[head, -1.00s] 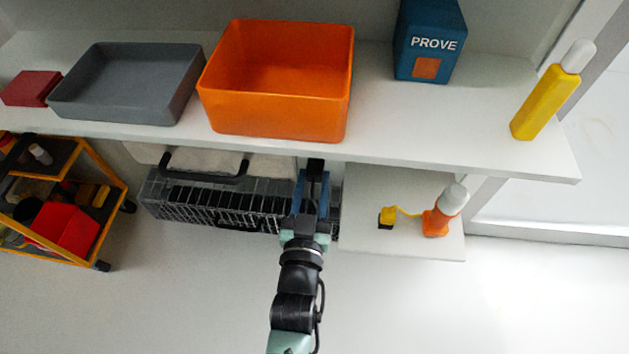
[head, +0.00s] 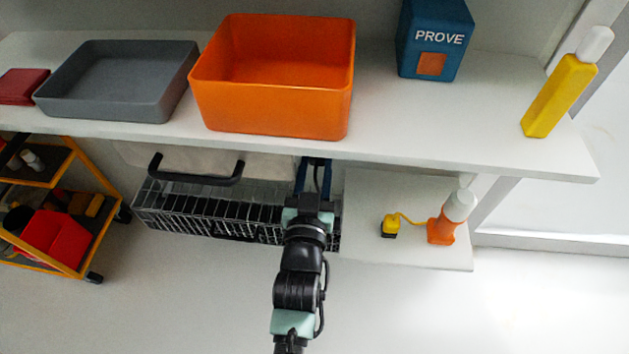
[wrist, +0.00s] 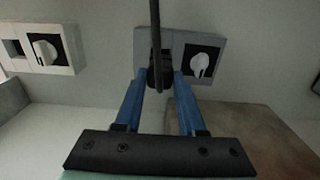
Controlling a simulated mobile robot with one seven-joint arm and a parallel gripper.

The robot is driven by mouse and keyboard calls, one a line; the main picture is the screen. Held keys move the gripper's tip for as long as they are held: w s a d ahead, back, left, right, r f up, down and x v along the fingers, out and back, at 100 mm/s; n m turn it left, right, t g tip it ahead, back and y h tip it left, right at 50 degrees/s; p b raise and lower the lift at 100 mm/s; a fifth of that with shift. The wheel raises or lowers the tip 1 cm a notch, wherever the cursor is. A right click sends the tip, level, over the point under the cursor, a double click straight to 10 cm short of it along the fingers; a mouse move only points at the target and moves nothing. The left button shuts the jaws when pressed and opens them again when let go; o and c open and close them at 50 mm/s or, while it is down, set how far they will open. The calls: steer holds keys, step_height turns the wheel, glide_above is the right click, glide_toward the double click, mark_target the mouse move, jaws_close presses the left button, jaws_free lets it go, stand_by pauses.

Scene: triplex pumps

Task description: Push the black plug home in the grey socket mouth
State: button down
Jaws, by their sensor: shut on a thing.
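My gripper (wrist: 158,78) has two blue fingers and is shut on the black plug (wrist: 160,72), from which a dark cable rises across the wrist view. The plug is at the left part of a grey socket unit (wrist: 181,37) on the wall and covers the mouth there. I cannot tell how deep it sits, or whether it is in. A white knob (wrist: 200,64) on a black square is just right of it on the same unit. In the head view my gripper (head: 314,168) reaches under the shelf's front edge, and its tips and the plug are hidden.
Above my arm is a white shelf (head: 400,150) with an orange bin (head: 270,115) and grey tray (head: 110,108). A black wire rack (head: 200,215) stands left of my gripper.

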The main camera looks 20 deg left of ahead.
mark_target(317, 162)
steer(key=shift+w+a, duration=0.1)
steer(key=shift+w, duration=0.3)
stand_by(1.4)
steer(key=shift+b+x, duration=1.5)
steer(key=shift+b, duration=0.95)
steer(key=shift+c, duration=2.1)
jaws_free()
steer(key=shift+s, duration=0.15)
steer(key=p+v, duration=0.5)
steer(key=v, duration=0.7)
steer(key=shift+s, duration=0.35)
